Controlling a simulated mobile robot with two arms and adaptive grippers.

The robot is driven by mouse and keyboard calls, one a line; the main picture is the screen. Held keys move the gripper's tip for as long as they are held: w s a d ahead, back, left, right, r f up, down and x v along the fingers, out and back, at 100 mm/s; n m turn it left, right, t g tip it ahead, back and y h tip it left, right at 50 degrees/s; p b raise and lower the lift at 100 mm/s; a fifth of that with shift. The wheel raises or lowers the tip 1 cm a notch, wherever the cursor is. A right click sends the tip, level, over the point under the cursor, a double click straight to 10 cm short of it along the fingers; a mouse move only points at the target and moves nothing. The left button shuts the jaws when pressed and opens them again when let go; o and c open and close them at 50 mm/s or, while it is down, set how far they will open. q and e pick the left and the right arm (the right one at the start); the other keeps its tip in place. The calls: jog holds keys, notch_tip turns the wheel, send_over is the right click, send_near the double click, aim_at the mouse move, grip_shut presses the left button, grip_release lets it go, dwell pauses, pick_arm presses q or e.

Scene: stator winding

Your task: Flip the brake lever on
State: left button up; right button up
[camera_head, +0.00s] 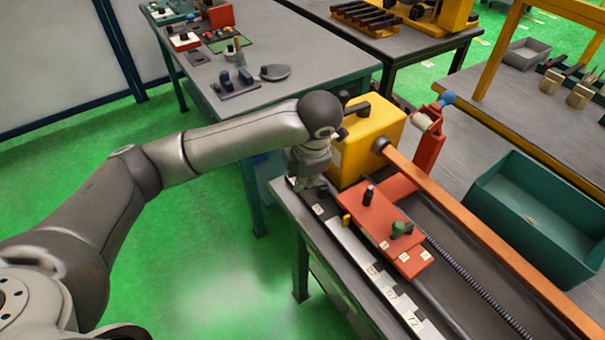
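A yellow housing (365,143) stands at the far end of the bench-top machine, with a black handle (357,108) at its top left. A red upright bracket (430,140) beside it carries a lever with a blue ball knob (447,98). I cannot tell for sure which of these is the brake lever. My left arm reaches in from the left, and my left gripper (312,184) points down just left of the yellow housing. Its fingers are small and dark here, so their opening is unclear. My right gripper is out of view.
A long orange bar (470,228) runs from the housing to the lower right. A green bin (540,215) stands at right. A tool-covered table (300,58) is behind.

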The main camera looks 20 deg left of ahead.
pick_arm(q)
jog(key=o, duration=0.3)
jog(key=v, duration=1.2)
dwell(0.3)
